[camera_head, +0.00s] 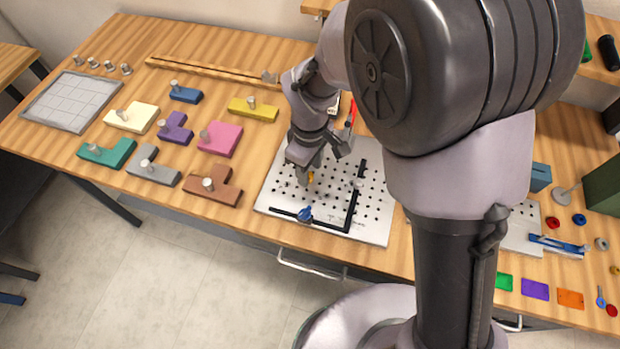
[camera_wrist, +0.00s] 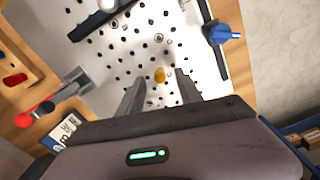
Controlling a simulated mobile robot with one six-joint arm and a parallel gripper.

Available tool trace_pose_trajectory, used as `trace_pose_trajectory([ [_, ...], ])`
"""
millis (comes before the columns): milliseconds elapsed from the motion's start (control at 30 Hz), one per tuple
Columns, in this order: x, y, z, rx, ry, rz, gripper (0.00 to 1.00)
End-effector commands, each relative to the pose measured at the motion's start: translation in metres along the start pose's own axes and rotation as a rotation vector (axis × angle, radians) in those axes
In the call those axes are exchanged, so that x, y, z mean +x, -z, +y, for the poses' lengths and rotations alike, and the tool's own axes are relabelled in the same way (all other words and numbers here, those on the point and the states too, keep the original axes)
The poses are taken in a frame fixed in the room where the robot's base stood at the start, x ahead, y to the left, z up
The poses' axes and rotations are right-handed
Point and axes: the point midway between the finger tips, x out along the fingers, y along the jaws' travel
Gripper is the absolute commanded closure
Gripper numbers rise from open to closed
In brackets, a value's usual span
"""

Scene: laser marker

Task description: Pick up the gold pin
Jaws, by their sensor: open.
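The gold pin (camera_wrist: 160,75) stands on the white perforated board (camera_wrist: 100,50). In the wrist view it shows between and just beyond the two fingers of my gripper (camera_wrist: 160,92). The fingers are apart and nothing is between their tips that I can see held. In the head view the gold pin (camera_head: 310,177) is a small yellow spot below my gripper (camera_head: 312,165), over the left part of the board (camera_head: 275,192). I cannot tell whether the fingers touch the pin.
A black bar (camera_head: 352,212) and a blue knob (camera_head: 305,214) are on the board near my gripper. A red-handled clamp (camera_wrist: 45,106) is beside the board in the wrist view. Coloured blocks with knobs, such as a pink one (camera_head: 222,140), lie left on the table.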

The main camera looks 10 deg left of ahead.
Motion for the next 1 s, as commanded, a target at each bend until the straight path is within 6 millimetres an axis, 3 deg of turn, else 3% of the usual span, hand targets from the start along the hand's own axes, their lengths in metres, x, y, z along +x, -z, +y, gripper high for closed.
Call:
trace_pose_trajectory([
  [33, 0.017, -0.001, -0.001, 0.000, 0.001, -0.002, 0.58],
  [100, 0.027, -0.001, -0.001, 0.001, 0.000, -0.002, 0.58],
  [300, 0.025, 0.000, 0.000, 0.001, -0.001, 0.000, 0.58],
  [500, 0.025, 0.000, 0.000, 0.001, -0.001, 0.000, 0.97],
  [533, 0.025, 0.000, 0.000, 0.001, -0.001, 0.000, 1.00],
  [867, 0.024, 0.000, 0.000, 0.001, -0.001, 0.000, 1.00],
  [1000, 0.013, 0.000, 0.000, 0.001, -0.002, 0.001, 1.00],
])
